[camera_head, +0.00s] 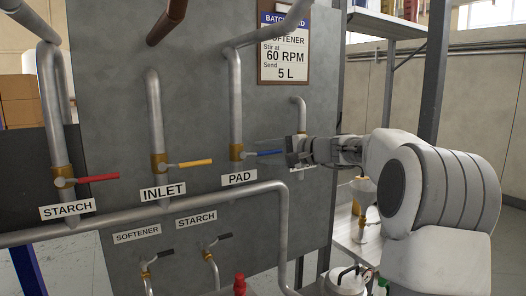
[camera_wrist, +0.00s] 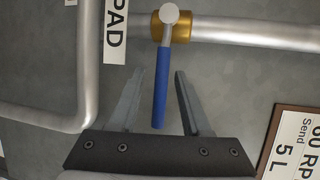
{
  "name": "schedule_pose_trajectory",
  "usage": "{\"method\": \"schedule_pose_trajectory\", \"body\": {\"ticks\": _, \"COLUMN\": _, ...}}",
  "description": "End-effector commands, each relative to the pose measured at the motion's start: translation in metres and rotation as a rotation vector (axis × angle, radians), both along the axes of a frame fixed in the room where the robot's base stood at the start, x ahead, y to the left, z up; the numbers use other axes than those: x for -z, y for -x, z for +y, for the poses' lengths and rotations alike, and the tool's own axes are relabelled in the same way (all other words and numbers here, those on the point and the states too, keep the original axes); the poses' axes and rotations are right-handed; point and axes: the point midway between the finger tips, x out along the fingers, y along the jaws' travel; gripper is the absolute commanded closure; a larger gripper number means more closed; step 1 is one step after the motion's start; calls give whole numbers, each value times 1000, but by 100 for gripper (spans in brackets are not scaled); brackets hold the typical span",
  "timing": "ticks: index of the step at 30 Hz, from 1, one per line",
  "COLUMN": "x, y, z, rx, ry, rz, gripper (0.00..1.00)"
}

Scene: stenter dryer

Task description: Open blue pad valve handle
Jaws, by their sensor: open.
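The blue pad valve handle (camera_head: 268,153) sticks out to the right from a brass valve (camera_head: 237,152) on a vertical pipe, above the PAD label (camera_head: 239,178). In the wrist view the blue handle (camera_wrist: 160,88) points toward my gripper, with its brass valve body (camera_wrist: 178,25) beyond it. My gripper (camera_head: 290,152) is at the free end of the handle, coming from the right. In the wrist view my gripper (camera_wrist: 155,78) is open, with one finger on each side of the handle and a visible gap to both. The handle's free end lies between the fingers.
To the left are the yellow INLET handle (camera_head: 195,163) and red STARCH handle (camera_head: 98,178). Below are small black-handled valves (camera_head: 165,254) and a long horizontal pipe (camera_head: 200,215). A batch card (camera_head: 284,60) hangs above my gripper. Another pipe (camera_head: 300,112) stands close behind it.

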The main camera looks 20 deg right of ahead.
Motion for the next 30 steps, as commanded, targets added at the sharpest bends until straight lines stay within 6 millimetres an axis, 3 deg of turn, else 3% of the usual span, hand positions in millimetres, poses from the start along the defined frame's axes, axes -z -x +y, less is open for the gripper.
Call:
{"method": "schedule_pose_trajectory", "body": {"ticks": 11, "x": 2, "y": -6, "z": 4, "rx": 0, "ry": 0, "rz": 0, "gripper": 52}}
{"method": "schedule_pose_trajectory", "body": {"ticks": 20, "x": 2, "y": -6, "z": 4, "rx": 0, "ry": 0, "rz": 0, "gripper": 100}}
{"method": "schedule_pose_trajectory", "body": {"ticks": 30, "x": 2, "y": -6, "z": 4, "rx": 0, "ry": 0, "rz": 0, "gripper": 100}}
